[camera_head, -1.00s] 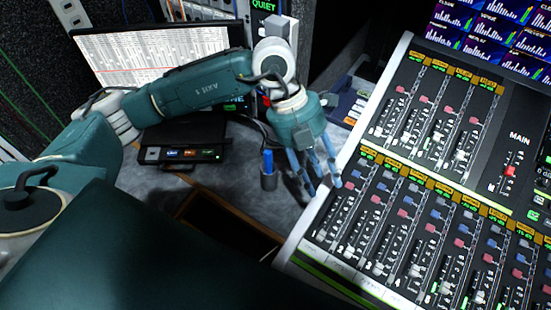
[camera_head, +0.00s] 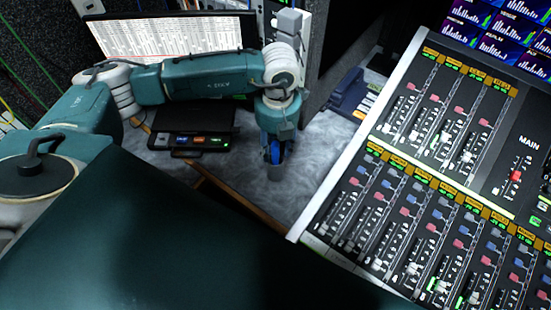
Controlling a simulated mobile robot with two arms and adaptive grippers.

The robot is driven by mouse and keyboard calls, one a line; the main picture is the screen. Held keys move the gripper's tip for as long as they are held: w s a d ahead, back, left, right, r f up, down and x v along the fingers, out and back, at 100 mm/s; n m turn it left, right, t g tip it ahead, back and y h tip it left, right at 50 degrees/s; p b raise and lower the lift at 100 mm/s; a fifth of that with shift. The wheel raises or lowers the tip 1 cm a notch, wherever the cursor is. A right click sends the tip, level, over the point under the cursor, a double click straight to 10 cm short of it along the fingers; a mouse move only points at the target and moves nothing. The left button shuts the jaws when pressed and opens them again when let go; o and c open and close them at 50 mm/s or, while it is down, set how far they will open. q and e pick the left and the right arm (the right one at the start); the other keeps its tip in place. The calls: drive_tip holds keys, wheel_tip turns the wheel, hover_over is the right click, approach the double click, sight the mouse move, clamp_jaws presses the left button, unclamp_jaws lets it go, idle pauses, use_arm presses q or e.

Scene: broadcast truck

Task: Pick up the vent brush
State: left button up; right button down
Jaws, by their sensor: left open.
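A small upright item with a blue top, which looks like the vent brush (camera_head: 275,156), stands in a small grey cup (camera_head: 275,173) on the grey desk. My left gripper (camera_head: 276,152) points down at it from above. Its fingers are open and come down around or beside the blue top; I cannot tell whether they touch it. Most of the blue part is hidden behind the gripper. My right gripper is out of view.
The sloped mixing console (camera_head: 340,205) fills the right side. A black box with coloured buttons (camera_head: 195,125) lies left of the cup, below a monitor (camera_head: 165,35). A blue device (camera_head: 350,95) stands behind. Some desk between cup and console is clear.

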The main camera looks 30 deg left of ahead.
use_arm(q)
drive_tip(key=shift+f, duration=1.05)
clamp_jaws()
drive_tip(key=shift+r, duration=0.1)
